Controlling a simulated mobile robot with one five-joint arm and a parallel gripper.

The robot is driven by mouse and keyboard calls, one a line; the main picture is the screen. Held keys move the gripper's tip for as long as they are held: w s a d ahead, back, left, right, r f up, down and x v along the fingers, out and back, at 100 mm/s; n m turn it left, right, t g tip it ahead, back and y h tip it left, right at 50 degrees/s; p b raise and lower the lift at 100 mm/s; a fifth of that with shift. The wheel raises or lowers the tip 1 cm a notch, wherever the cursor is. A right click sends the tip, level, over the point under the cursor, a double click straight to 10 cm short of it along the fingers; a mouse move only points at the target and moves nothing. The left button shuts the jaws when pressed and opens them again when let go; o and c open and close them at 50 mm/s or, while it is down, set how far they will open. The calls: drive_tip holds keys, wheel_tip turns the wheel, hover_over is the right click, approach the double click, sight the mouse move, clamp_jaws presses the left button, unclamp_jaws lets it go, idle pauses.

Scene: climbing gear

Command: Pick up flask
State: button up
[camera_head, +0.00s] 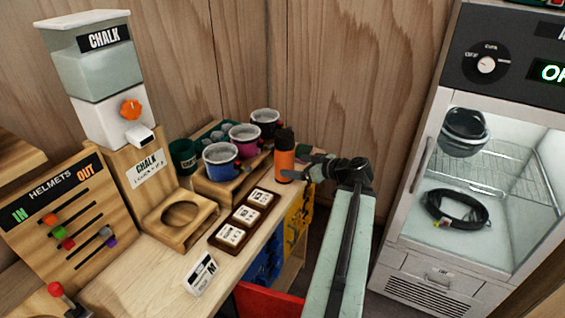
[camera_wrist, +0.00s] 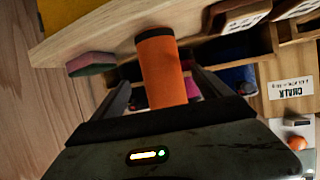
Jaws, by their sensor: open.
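The flask (camera_head: 284,160) is orange with a black top and a dark base band. It stands upright on the wooden counter at its right end, beside the mugs. In the wrist view the flask (camera_wrist: 162,75) lies between my two fingers, its far part hidden behind my gripper's body. My gripper (camera_head: 308,167) is open at the flask's right side in the head view, with its fingers reaching toward it. In the wrist view my gripper (camera_wrist: 165,88) has a finger on each side of the flask, with a visible gap on the left. I cannot tell if the right finger touches.
Blue (camera_head: 221,161), pink (camera_head: 245,138) and black (camera_head: 265,122) mugs stand on a wooden rack left of the flask. A tray with white tiles (camera_head: 244,218) lies in front. A chalk dispenser (camera_head: 100,80) stands at left. A glass-fronted cabinet (camera_head: 470,190) is at right.

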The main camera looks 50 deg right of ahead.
sight(284, 162)
drive_tip(key=shift+w+a+f, duration=0.15)
drive_tip(key=shift+w+a, duration=0.15)
drive_tip(key=shift+w, duration=0.15)
drive_tip(key=x, duration=0.3)
drive_tip(key=b+x, duration=0.1)
drive_tip(key=x, duration=0.1)
drive_tip(key=shift+w+d+r, duration=0.2)
drive_tip(key=shift+r, duration=0.2)
drive_tip(key=c, duration=1.9)
